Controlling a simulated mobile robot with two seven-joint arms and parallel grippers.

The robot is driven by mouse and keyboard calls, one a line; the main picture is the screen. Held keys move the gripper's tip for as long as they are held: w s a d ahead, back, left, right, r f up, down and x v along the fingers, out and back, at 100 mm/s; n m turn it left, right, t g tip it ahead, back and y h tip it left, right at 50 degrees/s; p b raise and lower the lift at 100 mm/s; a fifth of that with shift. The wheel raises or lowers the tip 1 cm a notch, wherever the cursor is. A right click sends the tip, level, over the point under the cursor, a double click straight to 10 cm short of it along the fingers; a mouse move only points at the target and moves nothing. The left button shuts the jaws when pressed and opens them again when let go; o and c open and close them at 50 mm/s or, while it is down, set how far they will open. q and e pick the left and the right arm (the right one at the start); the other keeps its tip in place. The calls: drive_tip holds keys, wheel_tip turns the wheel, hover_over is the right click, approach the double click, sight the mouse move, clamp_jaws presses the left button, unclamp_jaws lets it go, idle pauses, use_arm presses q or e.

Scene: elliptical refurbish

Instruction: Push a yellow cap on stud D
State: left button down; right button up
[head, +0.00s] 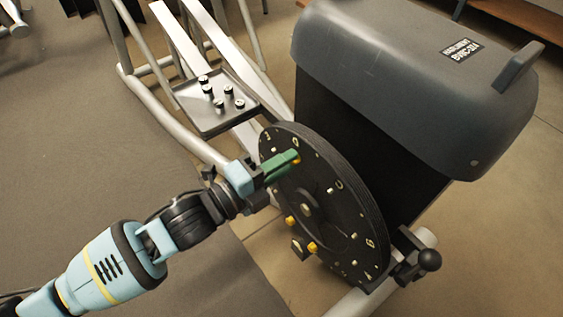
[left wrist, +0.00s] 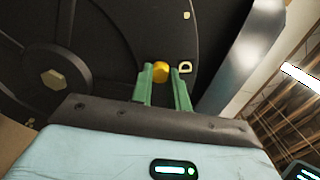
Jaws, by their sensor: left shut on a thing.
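My left gripper (head: 291,160) reaches the upper face of the black disc (head: 325,215). Its green fingers are shut on a yellow cap (head: 297,161). In the left wrist view the same cap (left wrist: 161,72) sits between the fingertips of the left gripper (left wrist: 162,80), against the disc. A pale letter D (left wrist: 185,67) is just right of it. The stud under the cap is hidden, and I cannot tell how far the cap is seated. Other yellow caps sit lower on the disc, one at the left (head: 291,221) and one at the bottom (head: 312,247). My right gripper is not in view.
A dark tray (head: 190,112) with several small black, pale-topped pieces lies on the frame behind the disc. A grey machine housing (head: 400,80) stands at the right. A black knob (head: 430,260) sticks out at lower right. Bare pale studs show on the disc.

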use_arm(q)
drive_tip(key=shift+d, duration=0.1)
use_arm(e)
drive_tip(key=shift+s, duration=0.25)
use_arm(q)
drive_tip(key=c, duration=1.3)
unclamp_jaws()
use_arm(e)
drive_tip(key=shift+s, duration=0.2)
use_arm(q)
drive_tip(key=p+v, duration=0.2)
drive_tip(key=v, duration=0.5)
drive_tip(key=shift+s+a, duration=0.2)
drive_tip(key=shift+a, duration=0.1)
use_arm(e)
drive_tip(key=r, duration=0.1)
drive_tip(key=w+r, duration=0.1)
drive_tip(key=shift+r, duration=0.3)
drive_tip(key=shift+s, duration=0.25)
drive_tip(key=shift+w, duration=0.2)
